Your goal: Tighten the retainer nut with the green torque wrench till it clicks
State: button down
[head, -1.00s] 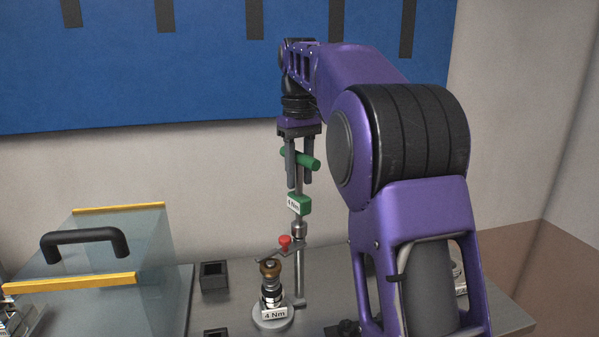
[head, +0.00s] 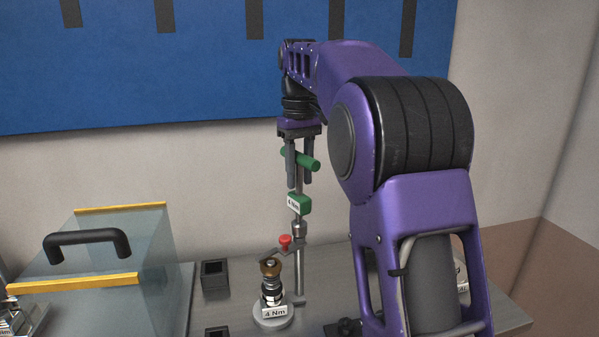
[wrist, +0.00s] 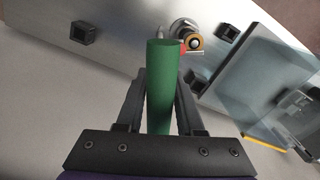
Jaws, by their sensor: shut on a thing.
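The green torque wrench has a green crossbar handle (head: 312,164), a thin shaft and a green block with a "4 Nm" label (head: 299,204). It hangs upright below my gripper (head: 305,184). My gripper points down and is shut on the handle; in the wrist view the green handle (wrist: 162,85) lies between the fingers. A brass-coloured nut-like piece (head: 270,267) tops a round fixture with its own "4 Nm" label (head: 275,313). The wrench's lower end is above and right of this piece in the head view, overlapping a metal post. I cannot tell whether they touch.
The post (head: 300,272) carries a side arm with a red knob (head: 285,240) near the fixture. A clear box with a black handle (head: 86,242) and yellow edges stands left. Small black square holders (head: 214,274) sit between. A blue board (head: 200,70) hangs behind.

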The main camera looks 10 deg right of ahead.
jog(key=shift+f, duration=0.25)
jog(key=shift+f+b, duration=0.6)
jog(key=shift+f, duration=0.25)
jog(key=shift+r+m+p, duration=0.1)
jog(key=shift+m+p, duration=0.2)
jog(key=shift+m+p, duration=0.7)
jog(key=shift+m, duration=0.6)
jog(key=shift+m, duration=1.7)
